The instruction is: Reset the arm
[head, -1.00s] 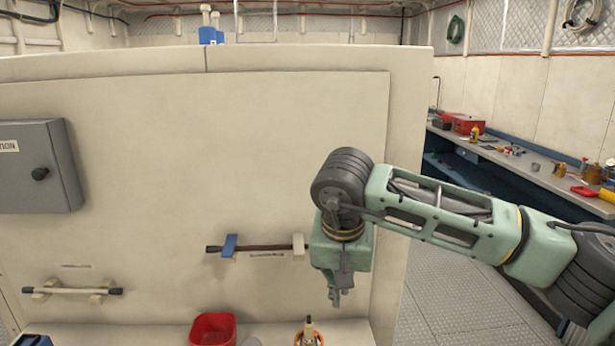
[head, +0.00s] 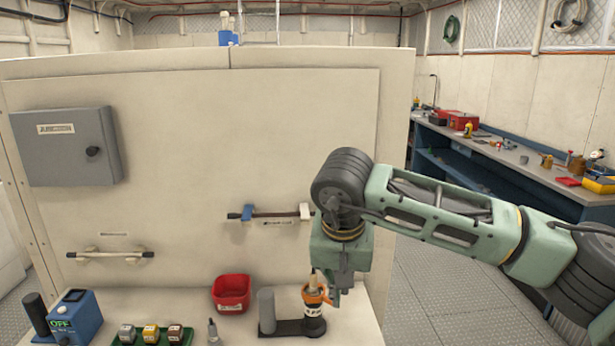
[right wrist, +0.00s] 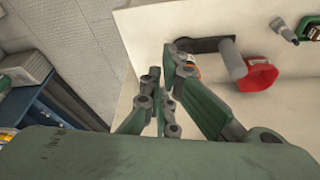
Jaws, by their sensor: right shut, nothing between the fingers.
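My right arm comes in from the right in the head view, with its right gripper (head: 338,296) pointing down at the right end of the counter. In the right wrist view the closed fingers (right wrist: 165,115) show above the counter edge. I cannot tell from the head view whether the gripper touches the tool. My left gripper is not in view.
The counter (head: 200,310) holds a red bin (head: 232,292), a grey cylinder (head: 267,310) on a dark base, a blue box (head: 75,316) marked OFF and a green tray (head: 125,339) of small blocks. A grey cabinet (head: 68,146) and handles (head: 110,255) are on the panel. Floor is clear at right.

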